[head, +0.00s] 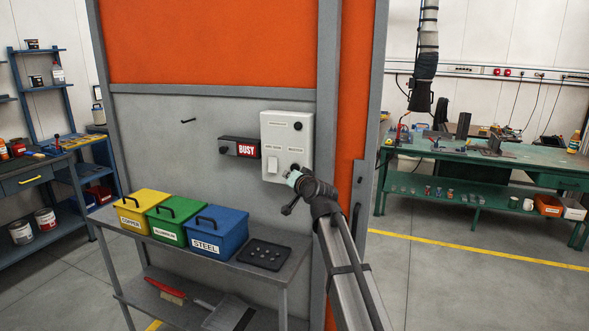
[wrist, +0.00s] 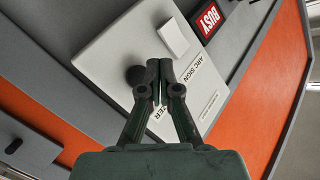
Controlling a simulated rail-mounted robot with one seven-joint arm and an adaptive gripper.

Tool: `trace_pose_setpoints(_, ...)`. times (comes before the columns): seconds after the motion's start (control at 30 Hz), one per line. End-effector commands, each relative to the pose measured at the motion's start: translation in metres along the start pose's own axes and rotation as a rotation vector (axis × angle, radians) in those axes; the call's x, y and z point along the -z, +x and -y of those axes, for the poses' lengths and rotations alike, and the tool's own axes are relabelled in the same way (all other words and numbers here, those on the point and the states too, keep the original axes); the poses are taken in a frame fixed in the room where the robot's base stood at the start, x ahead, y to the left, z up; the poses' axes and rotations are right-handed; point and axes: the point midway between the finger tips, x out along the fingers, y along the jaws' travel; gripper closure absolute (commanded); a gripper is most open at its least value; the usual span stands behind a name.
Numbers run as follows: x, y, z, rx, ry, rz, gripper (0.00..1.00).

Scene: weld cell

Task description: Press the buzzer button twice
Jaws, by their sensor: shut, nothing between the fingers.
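The white control box (head: 286,135) is fixed to the grey wall panel. In the wrist view, the box face (wrist: 115,50) carries a white rocker switch (wrist: 173,37) labelled ARC SIGN. Beside it is a dark round button (wrist: 137,75). A label by the button ends in "ER", the rest hidden by my fingers. My gripper (wrist: 160,65) is shut and empty. Its fingertips are in front of the box face, close beside the round button and partly over it. I cannot tell whether they touch. In the head view, my wrist hides the box's lower right corner.
A BUSY sign (head: 246,150) is left of the box. Below, a grey cart (head: 225,262) holds a yellow bin (head: 143,208), a green bin (head: 178,222), a blue bin (head: 218,235) and a black tray (head: 264,254). A grey post (head: 327,100) stands right of the box.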

Motion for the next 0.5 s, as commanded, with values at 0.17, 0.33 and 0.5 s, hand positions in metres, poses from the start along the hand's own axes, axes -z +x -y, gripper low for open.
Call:
trace_pose_setpoints(0.17, -0.008, -0.014, 0.009, 0.000, -0.001, 0.001, 1.00)
trace_pose_setpoints(0.33, -0.013, -0.019, 0.013, 0.000, 0.000, 0.000, 1.00)
trace_pose_setpoints(0.5, -0.013, -0.018, 0.013, 0.000, 0.000, 0.000, 1.00)
